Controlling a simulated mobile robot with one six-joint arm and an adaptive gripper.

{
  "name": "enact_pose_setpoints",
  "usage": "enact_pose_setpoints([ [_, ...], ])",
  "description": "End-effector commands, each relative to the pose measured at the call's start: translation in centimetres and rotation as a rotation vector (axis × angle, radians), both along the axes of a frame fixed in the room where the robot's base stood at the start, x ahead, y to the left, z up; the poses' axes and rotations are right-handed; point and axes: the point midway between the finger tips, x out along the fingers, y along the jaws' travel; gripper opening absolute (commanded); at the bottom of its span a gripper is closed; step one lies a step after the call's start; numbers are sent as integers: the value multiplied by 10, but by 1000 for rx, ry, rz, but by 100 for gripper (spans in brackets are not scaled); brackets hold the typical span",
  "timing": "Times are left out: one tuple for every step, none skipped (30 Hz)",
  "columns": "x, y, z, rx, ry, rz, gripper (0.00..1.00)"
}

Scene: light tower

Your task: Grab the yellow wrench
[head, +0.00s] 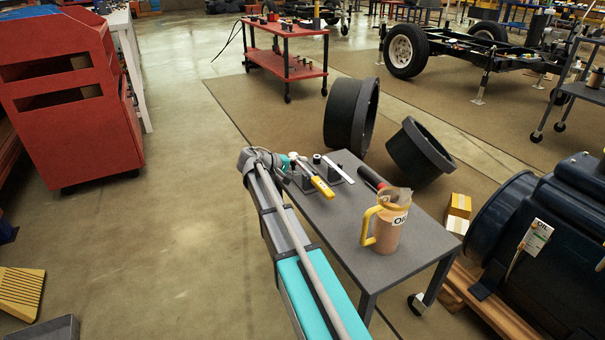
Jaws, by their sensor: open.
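A yellow-handled tool (322,187), which looks like the yellow wrench, lies on the far left part of the grey table (420,240). Its handle points toward the front, and its far end is hard to make out among small dark parts. My arm reaches in from the bottom of the picture along the table's left edge. My gripper (285,175) is open at the table's far left corner, just left of the yellow tool. It is small and partly hidden by the wrist, so I cannot tell whether its fingers touch anything.
Large black rings (352,115) lie behind. A red cabinet (75,100) stands left; a dark blue machine (540,250) right.

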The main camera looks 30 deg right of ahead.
Motion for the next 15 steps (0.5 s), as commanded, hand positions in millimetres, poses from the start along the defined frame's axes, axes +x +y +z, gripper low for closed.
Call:
enact_pose_setpoints([
  [0, -4, -4, 0, 0, 0, 64],
  [1, -6, -4, 0, 0, 0, 64],
  [1, -8, -5, 0, 0, 1, 64],
  [1, -9, -5, 0, 0, 1, 64],
  [1, -10, -5, 0, 0, 1, 64],
  [1, -10, -5, 0, 0, 1, 64],
  [1, -10, -4, 0, -1, 2, 64],
  [1, -10, -4, 0, -1, 2, 64],
  [1, -10, -4, 0, -1, 2, 64],
  [1, -10, -4, 0, -1, 2, 64],
  [1, -10, -4, 0, -1, 2, 64],
  [1, -10, -4, 0, -1, 2, 64],
  [1, -10, -4, 0, -1, 2, 64],
  [1, -10, -4, 0, 0, 1, 64],
  [1, -10, -4, 0, 0, 1, 64],
])
